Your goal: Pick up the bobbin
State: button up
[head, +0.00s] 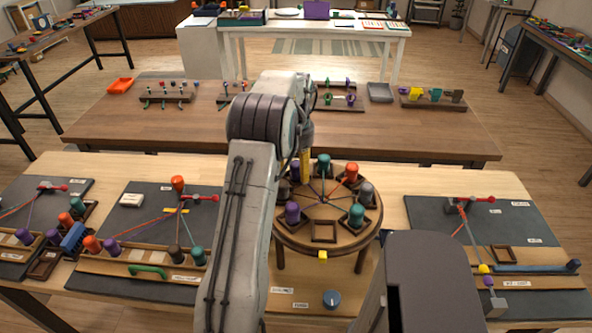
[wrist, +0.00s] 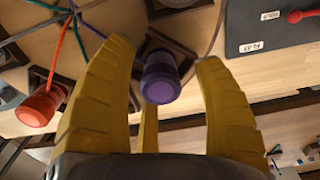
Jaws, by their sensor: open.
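A purple bobbin (wrist: 160,78) is in the wrist view, between the spread yellow fingers of my gripper (wrist: 163,62). No finger visibly closes on it. It sits at a dark square holder on the round wooden braiding stand (head: 324,252). In the head view my gripper (head: 306,150) is at the back left of the stand, mostly hidden by my arm. A purple bobbin (head: 294,171) shows beside it, partly hidden. Another purple bobbin (head: 292,213) stands at the front left. I cannot tell for certain which of these two the wrist view shows.
The stand also holds a red-orange bobbin (head: 351,173), teal bobbins (head: 357,214) and a grey bobbin (head: 366,190), with threads meeting at its centre. A front holder (head: 324,231) is empty. Dark boards (head: 150,205) with more bobbins lie left and right. A brown table (head: 420,135) stands behind.

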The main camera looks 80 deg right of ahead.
jog(key=shift+f, duration=0.45)
jog(key=shift+o, duration=0.3)
grip_shut()
